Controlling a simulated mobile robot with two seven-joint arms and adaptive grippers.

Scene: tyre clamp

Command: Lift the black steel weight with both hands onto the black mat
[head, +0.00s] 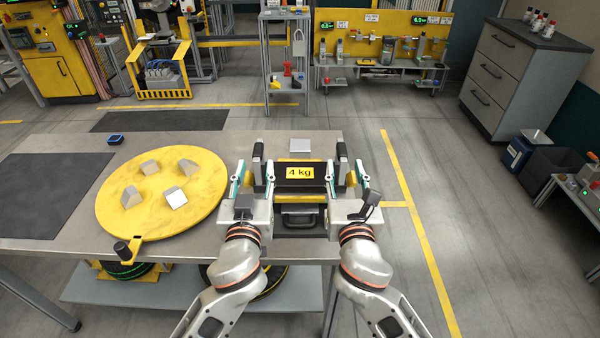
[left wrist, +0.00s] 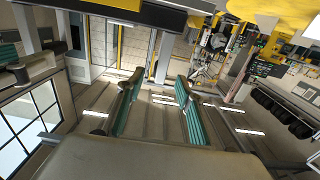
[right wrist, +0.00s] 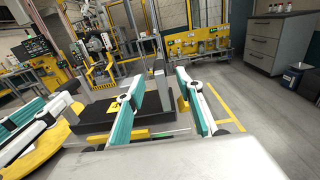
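The black steel weight (head: 310,187) has a yellow "4 kg" label and an upright dark handle at each end. It is at the right end of the grey table in the head view. My left gripper (head: 254,180) is at its left handle, fingers apart; the left wrist view shows a gap between the teal pads (left wrist: 157,108). My right gripper (head: 350,178) is at the right handle, fingers apart; in the right wrist view a dark upright shows between its pads (right wrist: 162,92). Contact with the handles is unclear. The black mat (head: 45,190) lies flat at the table's left.
A yellow round plate (head: 142,218) with several grey blocks lies between the mat and the weight. A small blue-black device (head: 115,139) sits at the table's back edge. A light grey block (head: 300,146) is behind the weight. Another dark mat (head: 160,120) lies on the floor beyond.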

